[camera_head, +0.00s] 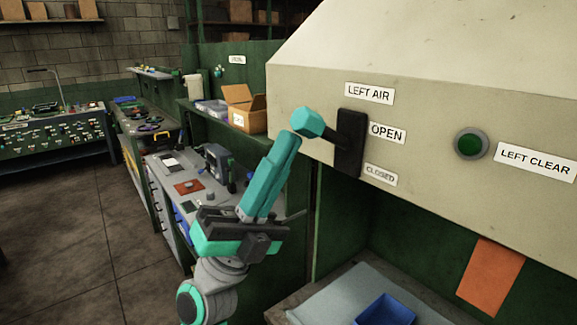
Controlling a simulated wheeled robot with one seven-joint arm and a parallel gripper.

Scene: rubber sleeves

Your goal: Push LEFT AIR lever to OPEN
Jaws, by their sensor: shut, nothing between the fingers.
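The LEFT AIR lever has a teal knob (307,122) on a short dark stem that comes out of a black plate (350,145) on the beige panel. The stem tilts up to the left from the plate, with the knob near the height of the OPEN label (387,133). The CLOSED label (381,174) is lower. My gripper (286,142) points up, its teal fingers shut together and empty. Its tips are just below and left of the knob in the picture; I cannot tell whether they touch it.
A green button (470,145) sits right of the lever beside the LEFT CLEAR label (535,160). Below the panel is an open bay with a blue bin (386,309) and an orange sheet (490,277). A workbench with a cardboard box (243,107) stands behind my arm.

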